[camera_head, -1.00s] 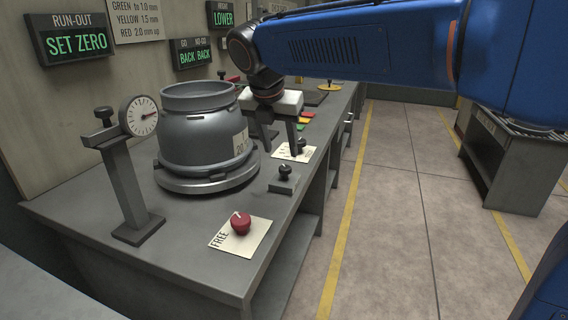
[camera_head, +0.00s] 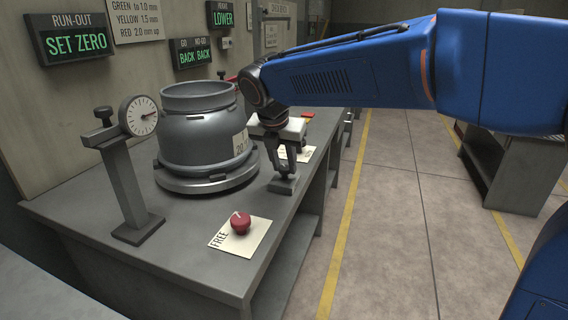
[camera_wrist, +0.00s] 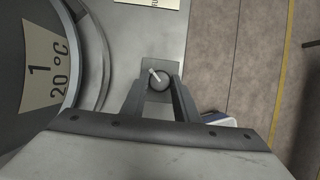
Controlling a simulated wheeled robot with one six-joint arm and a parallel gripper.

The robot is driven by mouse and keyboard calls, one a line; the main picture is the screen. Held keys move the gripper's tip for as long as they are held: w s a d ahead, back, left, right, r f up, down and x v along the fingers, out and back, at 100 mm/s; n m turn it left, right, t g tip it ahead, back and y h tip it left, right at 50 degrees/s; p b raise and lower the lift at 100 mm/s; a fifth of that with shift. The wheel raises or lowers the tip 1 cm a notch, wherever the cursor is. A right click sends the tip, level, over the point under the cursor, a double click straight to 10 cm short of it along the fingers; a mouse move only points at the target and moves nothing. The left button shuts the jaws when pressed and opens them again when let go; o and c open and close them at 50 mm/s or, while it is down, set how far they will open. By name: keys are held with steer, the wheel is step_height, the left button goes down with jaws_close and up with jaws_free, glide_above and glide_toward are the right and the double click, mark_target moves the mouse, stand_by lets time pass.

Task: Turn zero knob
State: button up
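The zero knob (camera_wrist: 159,78) is a small dark round knob with a pale pointer line. It sits on a grey block (camera_head: 283,186) near the bench's right edge. In the wrist view the pointer slants toward the upper left. My gripper (camera_head: 282,172) points down over the block, and its fingers hide most of the knob in the head view. In the wrist view the fingers (camera_wrist: 159,84) stand on either side of the knob, close against it, and look shut on it. The dial gauge (camera_head: 139,115) stands at the left. A sign reads SET ZERO (camera_head: 76,43).
A grey cylinder (camera_head: 203,130) stands on a round plate (camera_head: 207,184) just left of my gripper. A red knob (camera_head: 240,223) on a FREE label is nearer the front. Another labelled card (camera_head: 306,155) lies behind my gripper. Open floor (camera_head: 400,220) lies to the right.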

steer(key=shift+c, duration=1.2)
steer(key=shift+m, duration=0.3)
steer(key=m, duration=0.2)
steer(key=m+g+h, duration=0.1)
steer(key=m, duration=0.1)
steer(key=shift+w+a+h, duration=0.15)
steer(key=shift+h, duration=0.15)
steer(key=shift+w+m+g+h, duration=0.1)
steer(key=shift+m+g+h, duration=0.4)
steer(key=shift+m, duration=1.5)
steer(key=o, duration=1.1)
steer(key=shift+c, duration=0.2)
steer(key=shift+a+r, duration=0.1)
